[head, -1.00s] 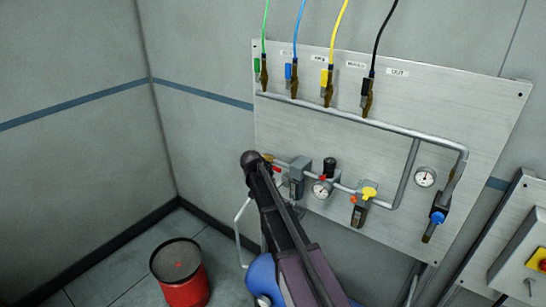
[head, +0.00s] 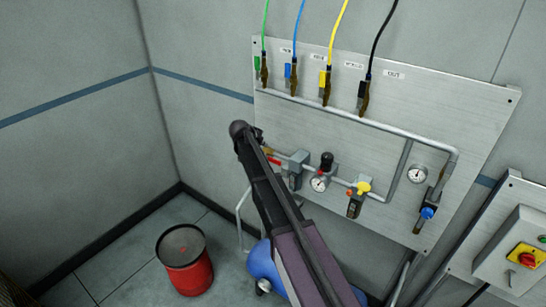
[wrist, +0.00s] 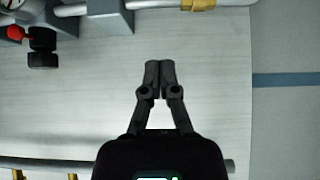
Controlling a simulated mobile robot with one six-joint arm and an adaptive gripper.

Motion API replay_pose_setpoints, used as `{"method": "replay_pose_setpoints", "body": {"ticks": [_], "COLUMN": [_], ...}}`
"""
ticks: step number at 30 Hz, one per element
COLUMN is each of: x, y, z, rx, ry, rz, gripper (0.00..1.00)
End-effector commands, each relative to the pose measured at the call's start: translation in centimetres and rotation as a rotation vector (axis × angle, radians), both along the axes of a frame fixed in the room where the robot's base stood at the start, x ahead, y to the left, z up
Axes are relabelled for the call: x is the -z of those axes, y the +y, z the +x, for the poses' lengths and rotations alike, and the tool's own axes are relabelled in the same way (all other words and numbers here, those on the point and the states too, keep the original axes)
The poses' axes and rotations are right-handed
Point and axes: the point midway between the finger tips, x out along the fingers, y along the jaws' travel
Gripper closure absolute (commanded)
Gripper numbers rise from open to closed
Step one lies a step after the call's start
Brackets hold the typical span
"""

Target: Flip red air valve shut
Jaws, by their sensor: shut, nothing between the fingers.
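The red valve handle (head: 273,160) shows at the left end of the lower pipe on the wall panel, just right of my arm, which partly hides the valve. Its exact angle is hard to tell. In the wrist view, a brass fitting (wrist: 197,5) on the pipe is cut by the top edge, and no red handle shows there. My gripper (wrist: 159,66) is shut and empty in front of bare panel, apart from the pipe and fitting. In the head view it is mostly hidden by my arm, above the red handle.
The panel (head: 464,110) carries a grey filter block (head: 298,170), a gauge (head: 319,184), a yellow-topped valve (head: 362,187), a blue knob (head: 428,212) and an upper pipe (head: 340,109). A red drum (head: 186,277) and a blue tank (head: 262,262) stand below.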

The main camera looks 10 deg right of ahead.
Motion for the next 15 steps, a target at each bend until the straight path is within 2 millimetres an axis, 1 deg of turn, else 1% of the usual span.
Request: {"method": "replay_pose_setpoints", "body": {"ticks": [8,15], "x": [0.14,1.0], "y": [-0.05,-0.54], "z": [0.03,0.55], "rx": [0.0,0.001], "ry": [0.001,0.001], "rz": [0.001,0.0], "gripper": [1.0,1.0]}}
